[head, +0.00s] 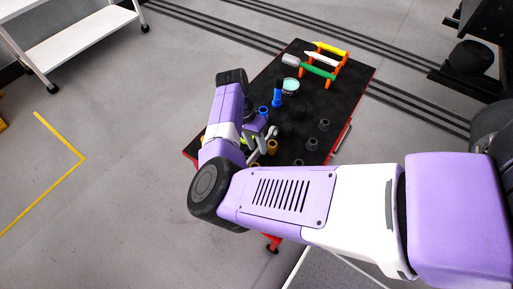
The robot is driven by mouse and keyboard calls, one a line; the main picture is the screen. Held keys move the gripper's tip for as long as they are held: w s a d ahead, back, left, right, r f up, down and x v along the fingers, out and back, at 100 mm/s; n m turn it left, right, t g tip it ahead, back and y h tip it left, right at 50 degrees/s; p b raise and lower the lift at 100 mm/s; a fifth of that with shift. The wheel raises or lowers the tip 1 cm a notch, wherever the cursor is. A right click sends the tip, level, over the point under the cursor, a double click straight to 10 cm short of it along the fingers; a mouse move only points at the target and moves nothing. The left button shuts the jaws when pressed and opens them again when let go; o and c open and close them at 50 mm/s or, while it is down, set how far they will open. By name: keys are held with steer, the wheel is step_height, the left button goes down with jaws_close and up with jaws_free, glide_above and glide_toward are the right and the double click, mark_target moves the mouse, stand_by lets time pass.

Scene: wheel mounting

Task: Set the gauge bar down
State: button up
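My gripper (260,140) is low over the left part of the black-topped red cart (345,75), partly hidden by my own arm. Its pale fingers are small in the head view, and I cannot tell whether they are open or shut, or whether they hold anything. I cannot make out for certain which thing is the gauge bar. An orange rack (329,82) at the far end of the cart carries a yellow bar (331,49), a white bar (321,59) and a green bar (318,72).
A blue bottle-like thing (278,97), a round pale dish (291,85), a tan ring-like part (272,147) and several dark grey cylinders (324,125) stand on the cart near my gripper. A white shelf (75,45) stands at the upper left.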

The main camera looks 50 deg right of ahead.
steer(key=shift+f, duration=0.2)
jaws_close()
steer(key=shift+r, duration=0.1)
stand_by(1.2)
